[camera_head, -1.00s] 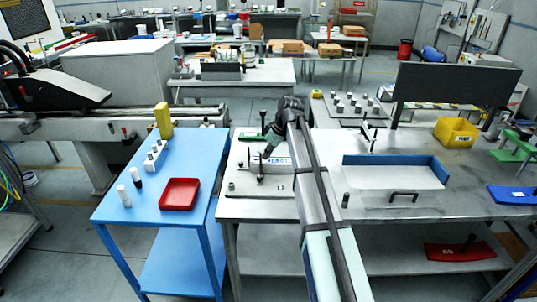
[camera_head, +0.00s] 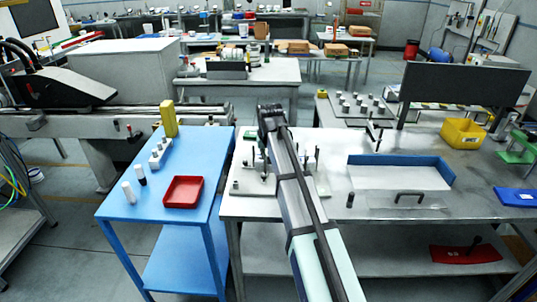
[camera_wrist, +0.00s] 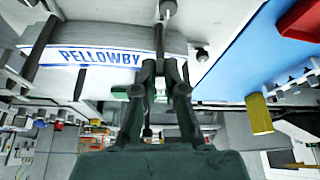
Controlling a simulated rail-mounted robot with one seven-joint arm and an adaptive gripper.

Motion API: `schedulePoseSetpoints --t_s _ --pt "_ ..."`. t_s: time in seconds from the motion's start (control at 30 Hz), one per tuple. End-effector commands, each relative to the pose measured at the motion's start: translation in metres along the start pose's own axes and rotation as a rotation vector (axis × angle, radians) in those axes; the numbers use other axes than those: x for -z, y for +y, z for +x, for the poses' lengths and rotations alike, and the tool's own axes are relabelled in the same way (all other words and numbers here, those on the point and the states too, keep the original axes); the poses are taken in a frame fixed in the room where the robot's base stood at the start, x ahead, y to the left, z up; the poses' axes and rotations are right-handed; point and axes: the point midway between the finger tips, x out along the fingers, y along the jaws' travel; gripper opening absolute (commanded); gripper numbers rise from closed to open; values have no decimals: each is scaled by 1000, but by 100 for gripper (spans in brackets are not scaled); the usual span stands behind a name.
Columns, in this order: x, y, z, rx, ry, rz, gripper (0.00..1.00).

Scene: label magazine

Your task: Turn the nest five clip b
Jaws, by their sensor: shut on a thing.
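In the wrist view my gripper (camera_wrist: 160,72) has its two dark fingers close together around the lower end of a slim grey post or lever (camera_wrist: 160,42). I take this to be a clip of the nest, but cannot read which one. Beside it to the left is a stack with a white label strip (camera_wrist: 98,57) reading PELLOWBY in blue. In the head view the pale nest plate (camera_head: 245,188) lies on the near left of the grey bench. My arm covers most of the nest there, and my fingertips and the label stack are hidden or too small to tell.
A blue table (camera_head: 140,206) with a red tray (camera_head: 183,191), a yellow block (camera_head: 168,118) and small bottles stands left. On the bench to the right are a blue-walled tray (camera_head: 400,175), a black handle (camera_head: 409,196) and a yellow bin (camera_head: 462,133). A dark screen (camera_head: 465,85) stands behind.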

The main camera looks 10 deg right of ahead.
Motion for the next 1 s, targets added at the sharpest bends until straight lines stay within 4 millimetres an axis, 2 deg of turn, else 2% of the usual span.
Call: schedulePoseSetpoints --t_s 0.43,1.0 --pt "2 -8 0 -93 -1 225 0" --pt "2 -9 1 -106 -1 259 0"
